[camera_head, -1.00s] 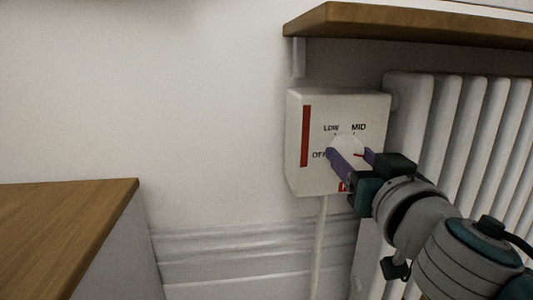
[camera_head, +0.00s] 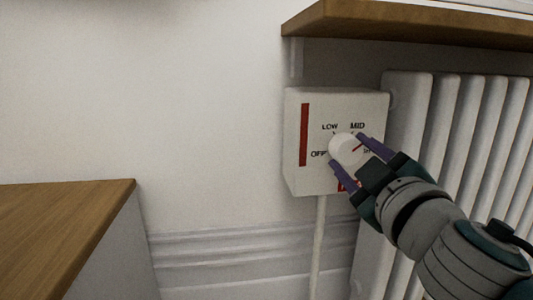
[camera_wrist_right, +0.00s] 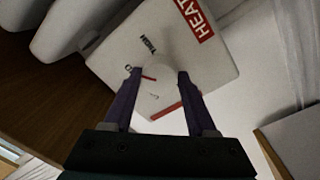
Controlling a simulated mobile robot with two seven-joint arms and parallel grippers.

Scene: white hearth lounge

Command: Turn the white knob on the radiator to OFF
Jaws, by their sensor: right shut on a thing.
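The white knob (camera_head: 343,151) is on the front of a white control box (camera_head: 296,176) beside the radiator (camera_head: 452,130). The box face carries the words LOW, MID and OFF, and a lettered mark at the right is partly hidden. The knob's red pointer line points up and to the right, below MID. My right gripper (camera_head: 360,158) is shut on the knob, one finger at its lower left and one at its upper right. The wrist view shows the knob (camera_wrist_right: 160,92) between the purple fingers (camera_wrist_right: 158,88). My left gripper is not in view.
A wooden shelf (camera_head: 420,22) juts out above the box and radiator. A wooden-topped cabinet (camera_head: 65,225) stands at the lower left. A white pipe (camera_head: 318,240) runs down from the box. The wall between cabinet and box is clear.

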